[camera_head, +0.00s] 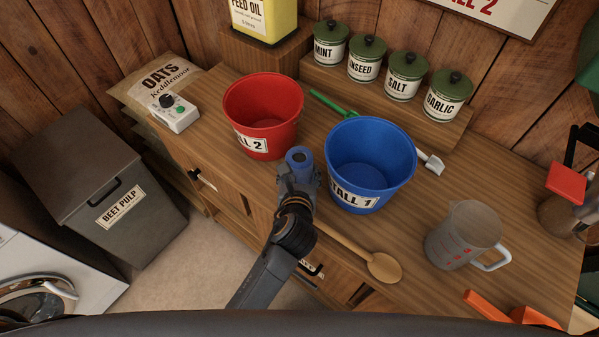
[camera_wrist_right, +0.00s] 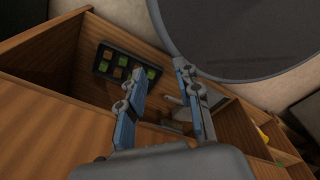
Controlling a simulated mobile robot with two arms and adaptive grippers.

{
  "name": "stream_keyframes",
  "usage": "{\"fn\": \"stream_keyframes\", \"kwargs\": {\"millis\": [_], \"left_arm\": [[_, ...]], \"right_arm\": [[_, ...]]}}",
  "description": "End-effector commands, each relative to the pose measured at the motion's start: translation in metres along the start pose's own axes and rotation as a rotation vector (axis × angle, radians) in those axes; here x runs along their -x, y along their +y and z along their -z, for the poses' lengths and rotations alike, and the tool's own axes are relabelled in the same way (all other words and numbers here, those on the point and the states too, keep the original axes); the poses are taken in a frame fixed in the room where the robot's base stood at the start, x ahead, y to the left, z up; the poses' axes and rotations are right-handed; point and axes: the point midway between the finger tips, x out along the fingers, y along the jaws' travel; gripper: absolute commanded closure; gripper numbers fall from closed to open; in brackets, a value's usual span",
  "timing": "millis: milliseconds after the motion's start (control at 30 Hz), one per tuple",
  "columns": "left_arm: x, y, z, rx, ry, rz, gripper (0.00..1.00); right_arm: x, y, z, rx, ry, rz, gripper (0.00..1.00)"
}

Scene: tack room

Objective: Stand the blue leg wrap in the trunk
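A blue roll that looks like the leg wrap (camera_head: 299,156) is upright in my left gripper (camera_head: 300,178), in the middle of the head view. The fingers appear closed around it, though the arm partly hides the grip. It is above the worktop's front edge, between the red and blue buckets. My right gripper (camera_wrist_right: 160,70) shows only in the right wrist view. Its two fingers are apart with nothing between them.
The worktop (camera_head: 335,232) carries a red bucket (camera_head: 262,105), a blue bucket (camera_head: 370,160), a wooden spoon (camera_head: 383,267) and a measuring jug (camera_head: 465,235). A grey bin (camera_head: 85,180) stands left.

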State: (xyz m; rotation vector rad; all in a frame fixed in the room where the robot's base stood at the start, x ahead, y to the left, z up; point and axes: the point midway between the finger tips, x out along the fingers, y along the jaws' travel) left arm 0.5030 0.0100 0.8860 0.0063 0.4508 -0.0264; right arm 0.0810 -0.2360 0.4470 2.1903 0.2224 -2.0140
Motion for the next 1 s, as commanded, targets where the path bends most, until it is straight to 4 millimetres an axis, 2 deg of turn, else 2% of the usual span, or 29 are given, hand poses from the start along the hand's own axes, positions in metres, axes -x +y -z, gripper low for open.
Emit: {"fn": "stream_keyframes", "kwargs": {"millis": [400, 433, 533, 900, 1000], "left_arm": [[-0.003, 0.0, 0.005, -0.001, -0.001, 0.001, 0.74], [-0.003, 0.0, 0.005, -0.001, -0.001, 0.001, 0.36], [-0.003, 0.0, 0.005, 0.0, -0.001, 0.001, 0.18], [-0.001, 0.0, 0.003, 0.002, -0.001, 0.001, 0.18], [0.008, 0.0, 0.004, 0.0, 0.001, 0.001, 0.18]], "right_arm": [[-0.001, 0.002, 0.004, -0.001, 0.006, -0.003, 0.67], [-0.001, 0.002, 0.004, -0.001, 0.006, -0.003, 0.67], [-0.001, 0.002, 0.004, -0.001, 0.007, -0.003, 0.67], [-0.001, 0.002, 0.005, -0.002, 0.009, -0.002, 0.67], [0.0, 0.001, 0.006, -0.003, 0.009, -0.001, 0.67]]}}
